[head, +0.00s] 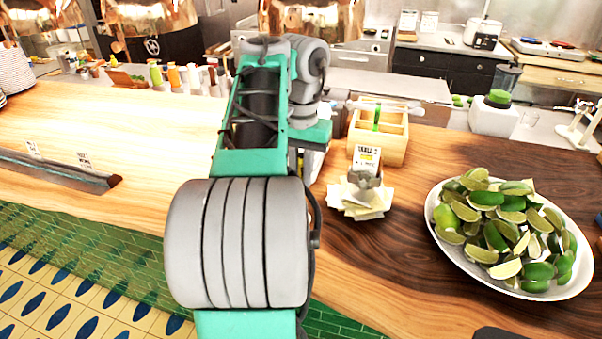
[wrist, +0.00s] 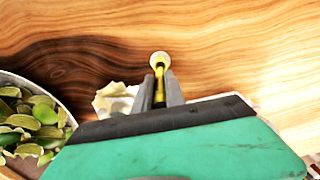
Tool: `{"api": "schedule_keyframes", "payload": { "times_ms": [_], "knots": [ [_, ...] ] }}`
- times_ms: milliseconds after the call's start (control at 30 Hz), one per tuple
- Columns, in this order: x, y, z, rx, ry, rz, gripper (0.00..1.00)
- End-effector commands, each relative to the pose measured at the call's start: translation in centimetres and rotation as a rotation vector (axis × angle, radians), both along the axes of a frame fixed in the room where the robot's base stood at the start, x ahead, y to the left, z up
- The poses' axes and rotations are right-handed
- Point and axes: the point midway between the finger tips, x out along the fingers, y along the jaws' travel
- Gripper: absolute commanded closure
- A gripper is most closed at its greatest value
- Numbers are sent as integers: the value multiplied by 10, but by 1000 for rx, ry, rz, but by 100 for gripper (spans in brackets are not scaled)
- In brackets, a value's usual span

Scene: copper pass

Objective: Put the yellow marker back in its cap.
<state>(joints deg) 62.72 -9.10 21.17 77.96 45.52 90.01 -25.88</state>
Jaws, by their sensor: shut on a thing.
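My gripper (wrist: 160,75) is shut on the yellow marker (wrist: 160,84) in the wrist view. The slim yellow body lies between the two grey fingers. A pale round piece (wrist: 159,60) shows at the far end of the marker; I cannot tell whether it is part of the marker or the cap beyond it. In the head view my arm hides the marker and most of the gripper. I cannot make out the cap for certain in either view.
A wooden box (head: 384,151) with compartments holds an upright green item (head: 377,118). In front of it, a small card holder (head: 366,160) stands on pale paper notes (head: 359,206). A white platter (head: 448,256) of limes is at the right.

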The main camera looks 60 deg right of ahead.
Motion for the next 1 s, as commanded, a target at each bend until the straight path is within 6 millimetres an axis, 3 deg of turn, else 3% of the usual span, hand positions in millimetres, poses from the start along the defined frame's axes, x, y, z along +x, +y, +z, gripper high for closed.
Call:
{"api": "schedule_keyframes", "payload": {
  "times_ms": [1000],
  "knots": [
    [0,0,-15,0,0,0,100]
  ]
}}
